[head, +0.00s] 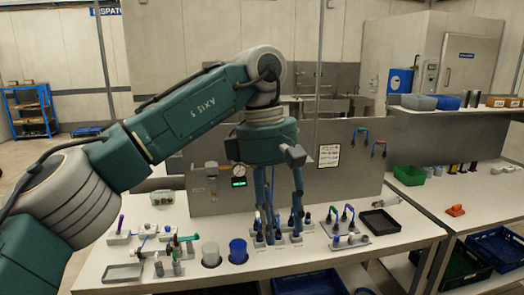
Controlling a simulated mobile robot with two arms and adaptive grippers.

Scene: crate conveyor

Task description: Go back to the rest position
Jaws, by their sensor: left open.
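My left gripper (281,228) hangs pointing down from the teal arm that reaches in from the left. Its blue fingers are open and apart, above a group of small upright fittings (296,237) on the white bench (205,281). Whether the fingertips touch any fitting cannot be told, as the fingers overlap them in the picture. I see nothing held between the fingers. My right gripper is not in view.
A black tray (380,222) lies to the right. A steel panel (345,185) with a gauge rises behind. Crates (495,247) sit below the right-hand bench.

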